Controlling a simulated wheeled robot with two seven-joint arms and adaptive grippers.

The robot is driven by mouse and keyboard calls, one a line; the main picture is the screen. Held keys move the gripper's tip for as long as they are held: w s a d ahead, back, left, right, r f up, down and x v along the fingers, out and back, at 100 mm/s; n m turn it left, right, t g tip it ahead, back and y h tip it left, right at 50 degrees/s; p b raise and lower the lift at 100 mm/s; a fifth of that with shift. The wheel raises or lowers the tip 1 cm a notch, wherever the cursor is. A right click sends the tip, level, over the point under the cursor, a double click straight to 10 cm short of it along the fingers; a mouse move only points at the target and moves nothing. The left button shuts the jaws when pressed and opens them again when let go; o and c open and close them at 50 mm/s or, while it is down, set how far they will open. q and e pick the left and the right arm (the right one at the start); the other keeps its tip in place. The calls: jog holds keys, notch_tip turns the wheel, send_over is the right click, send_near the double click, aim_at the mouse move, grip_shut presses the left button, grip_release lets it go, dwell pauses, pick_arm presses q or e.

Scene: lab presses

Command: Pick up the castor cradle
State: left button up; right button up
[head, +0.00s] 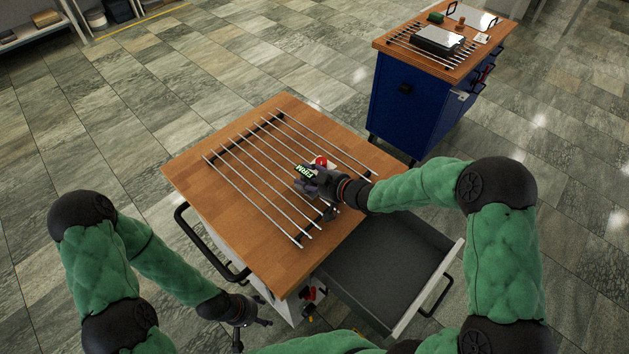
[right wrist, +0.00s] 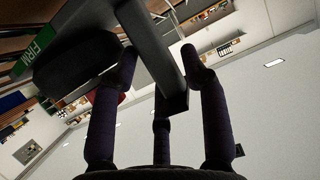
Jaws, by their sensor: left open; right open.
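My right gripper (head: 318,186) is low over the right part of the wooden cart top, at a rack of thin metal rods (head: 252,178). In the right wrist view its fingers (right wrist: 160,85) stand apart around a dark grey bar (right wrist: 155,55), beside a black rounded part (right wrist: 75,62) and a green "FIRM" label (right wrist: 36,47). This dark piece may be the castor cradle; I cannot tell for sure. The label also shows in the head view (head: 307,172), and the gripper hides most of the piece. My left gripper (head: 252,334) is open and empty, low beside the cart front.
A red round thing (head: 321,161) lies just behind the right gripper. An open dark drawer (head: 375,265) juts out at the cart's right. A black handle (head: 205,245) sticks out at its left. A blue cart (head: 415,105) with another rack stands at the back right.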

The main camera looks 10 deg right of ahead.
jog(key=shift+w+a+f, duration=0.2)
jog(key=shift+w+a, duration=0.1)
jog(key=shift+w, duration=0.1)
grip_shut()
jog(key=shift+r, duration=0.15)
